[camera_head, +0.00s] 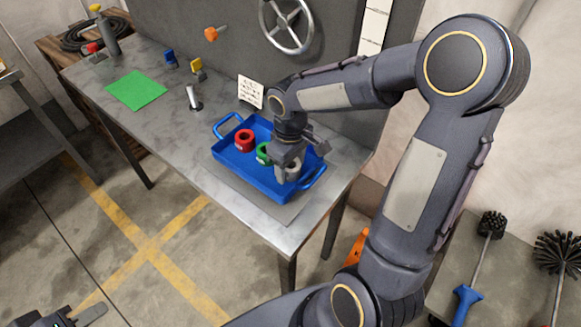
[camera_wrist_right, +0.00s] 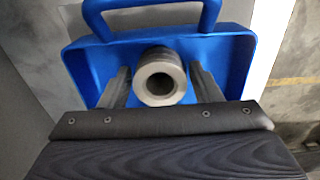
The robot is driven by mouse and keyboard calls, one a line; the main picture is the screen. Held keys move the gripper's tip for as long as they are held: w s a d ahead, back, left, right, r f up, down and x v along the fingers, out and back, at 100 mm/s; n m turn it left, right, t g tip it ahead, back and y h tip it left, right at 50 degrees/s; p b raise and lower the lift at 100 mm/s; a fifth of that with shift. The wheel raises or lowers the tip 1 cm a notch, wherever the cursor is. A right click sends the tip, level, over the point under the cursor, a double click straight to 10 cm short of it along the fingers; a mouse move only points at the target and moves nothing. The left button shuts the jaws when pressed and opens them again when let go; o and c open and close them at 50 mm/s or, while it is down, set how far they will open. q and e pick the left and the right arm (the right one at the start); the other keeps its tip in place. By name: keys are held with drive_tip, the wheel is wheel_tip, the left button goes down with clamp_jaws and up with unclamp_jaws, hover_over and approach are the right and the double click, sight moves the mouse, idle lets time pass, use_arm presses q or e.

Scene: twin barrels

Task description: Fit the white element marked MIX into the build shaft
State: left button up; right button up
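A pale grey-white hollow cylinder (camera_head: 294,171) stands upright in the blue tray (camera_head: 233,161); no MIX marking is legible. My right gripper (camera_head: 288,165) is lowered over it. In the right wrist view, the cylinder (camera_wrist_right: 161,77) is between the two fingers (camera_wrist_right: 161,88), with a narrow gap on each side, so the gripper looks open around it. A short pale upright post (camera_head: 192,96) on a dark base, which looks like the build shaft, stands on the table left of the tray. My left gripper (camera_head: 88,313) is partly in view at the bottom left, away from the table.
A red ring (camera_head: 244,140) and a green ring (camera_head: 263,153) are also in the tray, the green one close to my right gripper. A printed card (camera_head: 250,92) stands behind the tray. A green mat (camera_head: 137,90) and small blue and yellow pieces (camera_head: 196,66) are further left.

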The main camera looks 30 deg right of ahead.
drive_tip(key=c, duration=0.9)
drive_tip(key=shift+c, duration=0.7)
drive_tip(key=shift+r, duration=0.15)
